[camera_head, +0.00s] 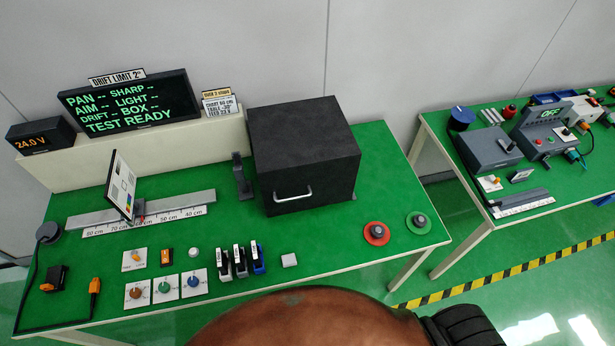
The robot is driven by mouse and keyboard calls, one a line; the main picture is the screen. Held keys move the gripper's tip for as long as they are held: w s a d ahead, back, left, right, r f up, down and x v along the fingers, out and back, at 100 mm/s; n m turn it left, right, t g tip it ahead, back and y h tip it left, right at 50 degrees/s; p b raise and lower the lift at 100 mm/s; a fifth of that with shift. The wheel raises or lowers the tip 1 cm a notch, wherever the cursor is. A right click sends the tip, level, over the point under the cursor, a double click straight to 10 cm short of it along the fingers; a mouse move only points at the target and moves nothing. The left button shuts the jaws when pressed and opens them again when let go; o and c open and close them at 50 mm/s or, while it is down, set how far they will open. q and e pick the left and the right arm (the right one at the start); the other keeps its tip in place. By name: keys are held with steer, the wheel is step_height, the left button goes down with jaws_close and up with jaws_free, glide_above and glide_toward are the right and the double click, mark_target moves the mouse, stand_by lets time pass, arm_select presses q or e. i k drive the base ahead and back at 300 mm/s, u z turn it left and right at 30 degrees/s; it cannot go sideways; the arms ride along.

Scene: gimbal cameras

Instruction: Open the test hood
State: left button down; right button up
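The test hood appears to be the large black box (305,150) at the back right of the near green table. It looks closed, and its inside is hidden. A pale bar handle (293,195) sits low on its front face, with nothing touching it. Neither of my grippers shows in the head view.
The near green table (330,235) has clear room before the box. A tilted chart panel (122,186) stands on a rail at left. Switches, knobs and small upright modules (240,260) line the front. Red (376,233) and green (419,223) ringed knobs sit at right. A display (130,103) reads "TEST READY".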

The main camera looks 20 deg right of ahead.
mark_target(306, 154)
steer(key=z, duration=1.45)
steer(key=k, duration=0.85)
steer(key=u, duration=0.7)
steer(key=i, duration=0.5)
